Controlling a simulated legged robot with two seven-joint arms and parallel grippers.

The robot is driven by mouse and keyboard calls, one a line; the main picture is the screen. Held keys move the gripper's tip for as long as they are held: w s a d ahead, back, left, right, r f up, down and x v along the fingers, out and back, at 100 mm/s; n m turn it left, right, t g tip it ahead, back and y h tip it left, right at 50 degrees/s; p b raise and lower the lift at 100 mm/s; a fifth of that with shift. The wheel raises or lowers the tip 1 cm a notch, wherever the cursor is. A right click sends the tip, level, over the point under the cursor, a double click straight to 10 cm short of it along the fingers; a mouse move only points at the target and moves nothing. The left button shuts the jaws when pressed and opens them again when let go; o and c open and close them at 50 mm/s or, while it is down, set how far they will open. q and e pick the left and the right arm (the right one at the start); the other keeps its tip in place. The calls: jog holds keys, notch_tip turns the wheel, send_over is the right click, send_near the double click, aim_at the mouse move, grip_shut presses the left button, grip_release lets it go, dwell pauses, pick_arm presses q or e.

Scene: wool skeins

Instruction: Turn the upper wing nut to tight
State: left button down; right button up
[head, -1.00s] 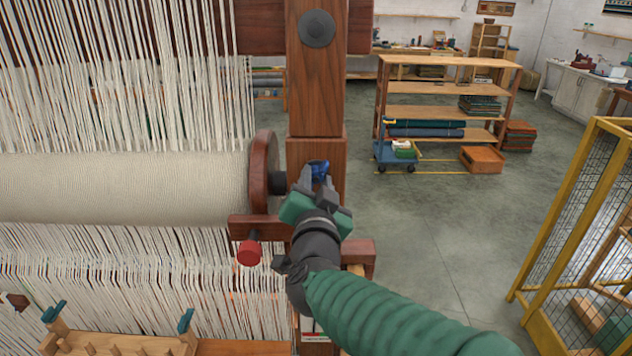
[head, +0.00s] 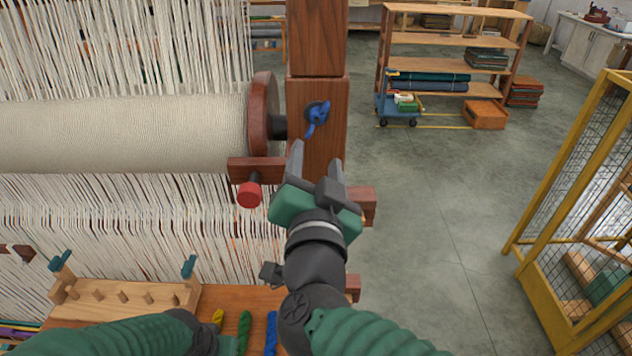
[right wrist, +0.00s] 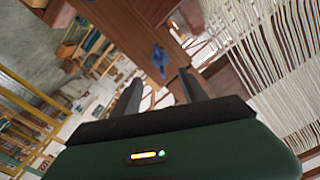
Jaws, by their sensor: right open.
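The blue wing nut (head: 317,117) sits on the front of the loom's wooden post (head: 318,65), on a dark round washer, its wings slanted close to upright. It also shows in the right wrist view (right wrist: 160,60), beyond the fingers. My right gripper (head: 316,160) is below the wing nut, apart from it, with its fingers open and nothing between them. In the right wrist view the two fingers (right wrist: 160,90) stand wide apart. My left arm shows at the bottom left of the head view; its gripper cannot be made out.
A red knob (head: 249,194) on a wooden block is left of my right gripper. The cloth roll (head: 120,137) and warp threads fill the left. A peg rack (head: 120,299) stands at lower left. A yellow mesh cage (head: 575,190) is at right. The floor between is clear.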

jog(key=s, duration=0.4)
jog(key=shift+s+f, duration=0.1)
jog(key=shift+s, duration=0.05)
jog(key=w+d+f+n+g+y, duration=0.1)
jog(key=w+d+f+n+g, duration=0.2)
jog(key=f, duration=0.9)
jog(key=w+d+f+n+g+y, duration=0.1)
jog(key=d+f+n+g, duration=0.25)
jog(key=f, duration=0.75)
jog(key=s+d+f+g+h, duration=0.2)
jog(key=s+d+f+g, duration=0.7)
jog(key=s+d+f, duration=0.4)
notch_tip(320, 180, down, 3)
jog(key=shift+s+d+r, duration=0.2)
jog(key=shift+s+d, duration=0.05)
jog(key=shift+s, duration=0.1)
jog(key=shift+a, duration=0.1)
